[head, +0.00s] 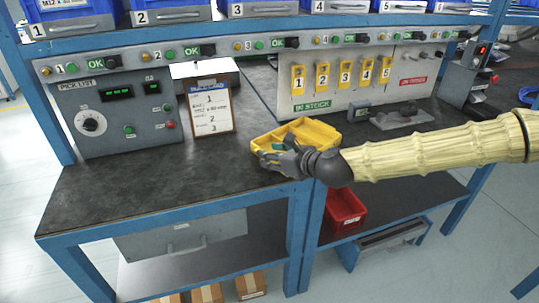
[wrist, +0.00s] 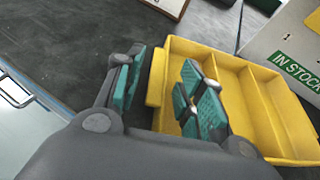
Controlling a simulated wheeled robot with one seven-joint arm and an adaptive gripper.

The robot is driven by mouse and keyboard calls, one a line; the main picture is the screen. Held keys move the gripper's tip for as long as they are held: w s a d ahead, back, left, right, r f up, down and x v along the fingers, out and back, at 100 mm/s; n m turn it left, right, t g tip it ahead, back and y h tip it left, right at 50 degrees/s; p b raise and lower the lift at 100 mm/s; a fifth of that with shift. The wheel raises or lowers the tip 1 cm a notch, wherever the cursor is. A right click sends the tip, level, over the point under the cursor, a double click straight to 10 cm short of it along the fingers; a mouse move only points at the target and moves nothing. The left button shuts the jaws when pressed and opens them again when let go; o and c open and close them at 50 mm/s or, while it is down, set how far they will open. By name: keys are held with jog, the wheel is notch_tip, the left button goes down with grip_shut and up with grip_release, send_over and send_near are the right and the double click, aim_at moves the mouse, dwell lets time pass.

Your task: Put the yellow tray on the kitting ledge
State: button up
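The yellow tray (head: 318,130) lies on the dark bench top near its front edge, right of the clipboard. In the wrist view the tray (wrist: 240,62) shows long compartments split by thin walls, and they look empty. My gripper (head: 276,152) is at the tray's left end. In the wrist view my gripper (wrist: 162,88) has its teal-padded fingers apart, one outside the tray's end wall and one over the inside. A gap shows between the fingers and the wall, so it looks open around the wall. I cannot tell which surface is the kitting ledge.
A framed pick sheet (head: 211,108) stands left of the tray. The "IN STOCK" panel (head: 345,82) with yellow numbered tags stands behind it. A grey fixture (head: 403,117) sits to the right. A red bin (head: 344,208) is below. The bench's left front (head: 130,190) is clear.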

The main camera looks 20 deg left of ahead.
jog(key=v, duration=1)
jog(key=shift+s+p, duration=0.15)
jog(key=shift+p, duration=0.2)
jog(key=s+d+f+n+g+h, duration=0.2)
jog(key=s+d+f+n, duration=0.3)
jog(key=f, duration=0.6)
jog(key=s+d+f+n+g+h, duration=0.1)
jog(key=s+f+n+h, duration=0.15)
jog(key=s+f, duration=0.7)
jog(key=s+d+f+n+g+h, duration=0.1)
jog(key=s+d+f+n+g, duration=0.2)
jog(key=f, duration=1)
jog(key=s+d+f+n+h, duration=0.2)
jog(key=s+d+f+n, duration=0.2)
jog(key=d, duration=0.3)
jog(key=s+d+f+n+g+h, duration=0.1)
jog(key=s+d+f+n, duration=0.3)
jog(key=s+d, duration=0.3)
jog(key=s+d+f+n+h, duration=0.2)
jog(key=s+d+f+n, duration=0.2)
jog(key=d, duration=0.5)
jog(key=shift+s+n+h, duration=0.35)
jog(key=shift+s+n, duration=0.6)
jog(key=shift+s, duration=0.1)
